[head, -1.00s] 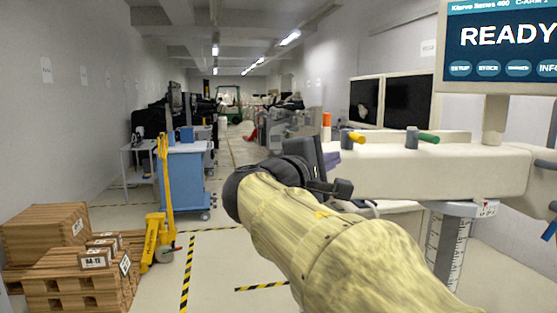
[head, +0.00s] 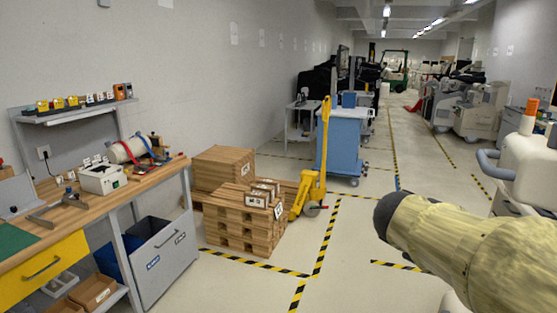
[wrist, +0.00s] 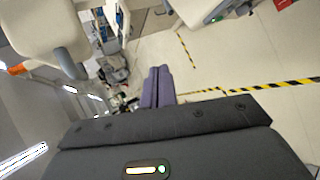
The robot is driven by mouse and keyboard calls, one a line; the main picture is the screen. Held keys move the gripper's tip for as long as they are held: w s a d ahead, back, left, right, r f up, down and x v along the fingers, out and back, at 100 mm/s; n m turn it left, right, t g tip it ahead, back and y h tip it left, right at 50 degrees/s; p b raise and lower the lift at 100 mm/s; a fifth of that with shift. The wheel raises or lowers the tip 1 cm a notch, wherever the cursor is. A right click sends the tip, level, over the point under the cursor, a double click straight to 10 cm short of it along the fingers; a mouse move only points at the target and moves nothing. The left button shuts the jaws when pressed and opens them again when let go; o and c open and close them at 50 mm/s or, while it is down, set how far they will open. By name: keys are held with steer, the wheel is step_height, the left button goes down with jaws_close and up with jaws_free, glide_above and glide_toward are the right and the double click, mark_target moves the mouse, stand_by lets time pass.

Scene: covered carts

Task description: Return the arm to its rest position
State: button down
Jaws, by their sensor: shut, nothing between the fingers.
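My arm (head: 470,240), in a yellowish mottled cover with a dark rounded joint, reaches in from the lower right of the head view. My gripper is hidden in that view. In the wrist view, my gripper (wrist: 158,86) shows as two purple fingers side by side, pressed together with nothing between them. It is in free air, with the floor and the aisle beyond it, and touches nothing that I can see.
A workbench (head: 150,180) stands at the left. Stacked wooden crates (head: 240,232), a yellow pallet jack (head: 322,150) and a blue cart (head: 342,143) stand mid-left. A white machine (head: 537,170) is close on the right. Taped floor (head: 355,235) between is clear.

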steer(key=s+a+f+m+g+y+p, duration=0.1)
steer(key=s+a+f+m+y+p, duration=0.1)
steer(key=a+f+y, duration=0.3)
steer(key=s+a+f+m+g+y+p, duration=0.1)
steer(key=s+a+f+m+y+p, duration=0.2)
steer(key=a+f, duration=1)
steer(key=shift+s+a+f+m+g+y, duration=0.3)
steer(key=shift+s+a+m+y, duration=0.3)
steer(key=shift+a+y, duration=0.55)
steer(key=shift+w, duration=0.1)
